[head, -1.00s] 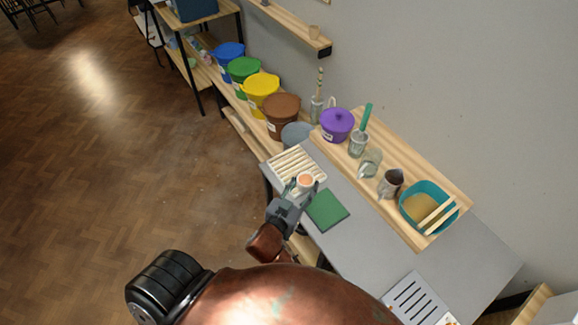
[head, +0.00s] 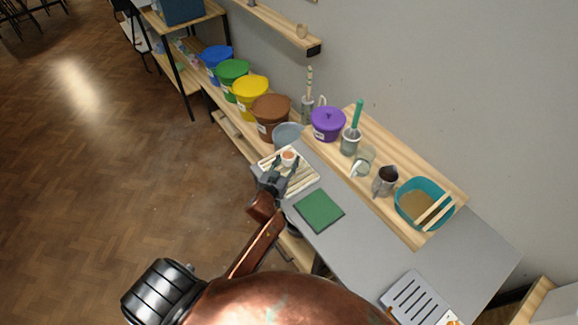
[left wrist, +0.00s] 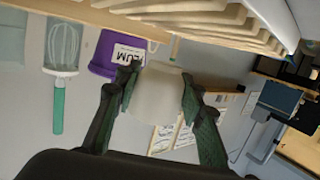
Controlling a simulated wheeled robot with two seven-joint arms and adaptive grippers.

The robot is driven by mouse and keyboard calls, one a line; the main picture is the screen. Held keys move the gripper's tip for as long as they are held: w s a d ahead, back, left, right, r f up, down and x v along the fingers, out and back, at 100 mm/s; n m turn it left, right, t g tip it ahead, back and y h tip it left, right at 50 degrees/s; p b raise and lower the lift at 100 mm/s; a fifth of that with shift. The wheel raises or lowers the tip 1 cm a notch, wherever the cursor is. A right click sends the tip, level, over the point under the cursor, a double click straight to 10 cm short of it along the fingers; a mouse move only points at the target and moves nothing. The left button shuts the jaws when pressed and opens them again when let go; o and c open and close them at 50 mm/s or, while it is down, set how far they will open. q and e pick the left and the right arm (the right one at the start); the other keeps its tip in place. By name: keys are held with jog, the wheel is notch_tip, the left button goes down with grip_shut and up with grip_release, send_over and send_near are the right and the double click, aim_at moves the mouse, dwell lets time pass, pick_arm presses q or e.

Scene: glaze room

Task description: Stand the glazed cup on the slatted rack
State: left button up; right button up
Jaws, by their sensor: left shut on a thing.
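The cup (head: 289,157), pale outside with an orange-brown inside, is held upright between the fingers of my left gripper (head: 279,170). The left wrist view is upside down; there the cup (left wrist: 157,95) sits between the two dark fingers of my left gripper (left wrist: 158,97). The slatted rack (head: 304,180), pale wood, lies at the table's left end, and the cup is over its far part. In the left wrist view the slats (left wrist: 222,18) lie beyond the cup's base, with a gap showing between them. The gripper hides part of the rack. My right gripper is not in view.
A green mat (head: 320,211) lies beside the rack. A wooden board behind holds a purple pot (head: 327,124), jars, a dark pitcher (head: 385,181) and a teal basin (head: 424,203).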

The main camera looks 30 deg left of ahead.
aim_at(288, 169)
pick_arm(q)
jog(key=shift+w+a+f, duration=0.2)
jog(key=shift+w+f, duration=0.05)
jog(key=shift+f, duration=0.1)
jog(key=shift+f+b, duration=0.45)
jog(key=shift+f, duration=1.1)
jog(key=shift+f, duration=0.15)
jog(key=o, duration=1.3)
jog(key=shift+s, duration=0.2)
jog(key=p+v, duration=0.1)
jog(key=v, duration=1)
jog(key=shift+s+r, duration=0.25)
jog(key=shift+s, duration=0.05)
